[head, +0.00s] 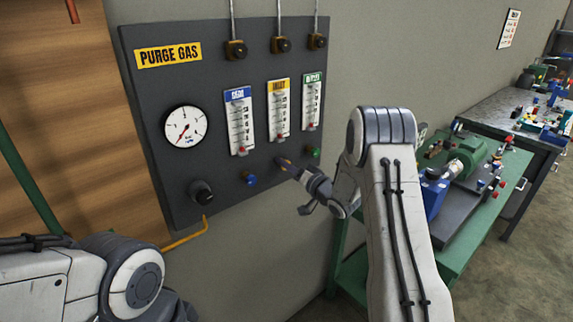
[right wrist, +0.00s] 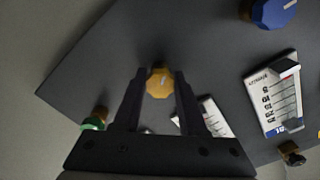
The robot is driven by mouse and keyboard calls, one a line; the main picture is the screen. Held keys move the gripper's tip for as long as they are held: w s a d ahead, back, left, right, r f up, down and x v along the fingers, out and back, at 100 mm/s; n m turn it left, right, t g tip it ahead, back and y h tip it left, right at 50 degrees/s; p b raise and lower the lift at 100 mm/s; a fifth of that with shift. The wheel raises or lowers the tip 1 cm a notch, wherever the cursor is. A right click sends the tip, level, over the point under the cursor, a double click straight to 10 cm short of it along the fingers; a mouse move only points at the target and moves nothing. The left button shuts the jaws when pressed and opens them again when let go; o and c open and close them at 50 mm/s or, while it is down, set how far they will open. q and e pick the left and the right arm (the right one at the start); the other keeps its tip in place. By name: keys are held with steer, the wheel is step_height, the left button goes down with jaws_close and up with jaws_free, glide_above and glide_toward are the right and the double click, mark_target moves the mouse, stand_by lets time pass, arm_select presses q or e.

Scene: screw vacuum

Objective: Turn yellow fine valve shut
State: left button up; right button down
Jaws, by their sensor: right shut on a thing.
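The yellow fine valve (right wrist: 160,82) is a small faceted knob on the dark purge gas panel (head: 225,185), below the yellow-labelled flowmeter (head: 279,112). My right gripper (right wrist: 160,92) has one finger on each side of this knob and is shut on it. In the head view the right gripper (head: 288,166) reaches the panel from the right, and the knob is mostly hidden behind its fingers. My left arm shows at the lower left of the head view, but its gripper is out of view.
A blue knob (head: 249,178) sits left of the yellow valve and a green knob (head: 313,153) right of it. A round gauge (head: 185,127) and a black knob (head: 201,192) are further left. A green bench (head: 467,222) with equipment stands at the right.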

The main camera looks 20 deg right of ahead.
steer(key=m+p, duration=0.1)
steer(key=m, duration=0.5)
steer(key=shift+f+m+p, duration=0.1)
steer(key=shift+m+p, duration=0.2)
steer(key=shift+p, duration=0.1)
stand_by(0.3)
steer(key=shift+c, duration=2.3)
jaws_free()
steer(key=shift+s+d, duration=0.1)
steer(key=b+v, duration=0.3)
steer(key=v, duration=0.7)
steer(key=shift+s, duration=0.15)
